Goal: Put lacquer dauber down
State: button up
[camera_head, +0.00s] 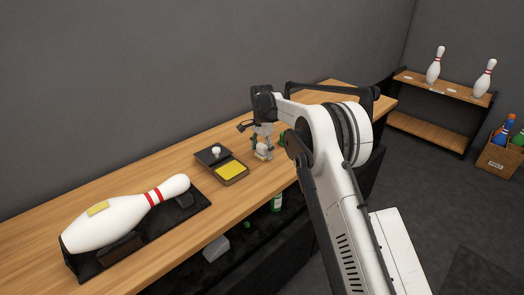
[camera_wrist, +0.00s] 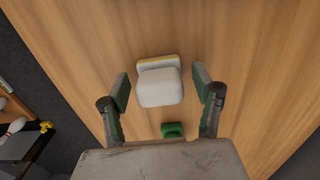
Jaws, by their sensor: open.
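The lacquer dauber, a white block with a yellow pad edge (camera_wrist: 160,86), appears to rest on the wooden bench (camera_head: 140,180). In the head view the dauber (camera_head: 262,153) is small, right of an open tray with a yellow surface (camera_head: 230,171). My gripper (camera_head: 263,142) is above it, pointing down. In the wrist view my gripper (camera_wrist: 161,82) is open, with one finger on each side of the dauber and a visible gap to both sides. The dauber's underside is hidden.
A black lid with a white knob (camera_head: 214,153) lies by the tray. A small green object (camera_wrist: 173,130) is near the dauber. Bare wood lies around the dauber.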

aim_at(264, 144)
jog(key=shift+r+p, duration=0.15)
jog(key=shift+p, duration=0.25)
notch_tip(264, 144, up, 14)
jog(key=shift+w+d+f, duration=0.2)
jog(key=shift+w+d, duration=0.05)
jog(key=shift+w, duration=0.05)
jog(key=shift+r, duration=0.1)
jog(key=s+d+r+n+t, duration=0.2)
jog(key=s+d+r, duration=0.75)
jog(key=r, duration=0.35)
jog(key=s+d+r+n+t, duration=0.1)
jog(key=s+d+r, duration=0.2)
jog(key=s, duration=0.4)
jog(key=s+d+r+n+t, duration=0.1)
jog(key=s+d+r, duration=0.1)
jog(key=s+d, duration=0.35)
jog(key=s+d+f+n+t, duration=0.1)
jog(key=s+d+f, duration=0.1)
jog(key=s, duration=0.8)
jog(key=s+d+f+n+t, duration=0.1)
jog(key=s+f, duration=0.4)
jog(key=s, duration=0.5)
jog(key=s+d+f+n+t, duration=0.1)
jog(key=s+d+f, duration=0.3)
jog(key=s, duration=0.6)
jog(key=shift+n, duration=0.8)
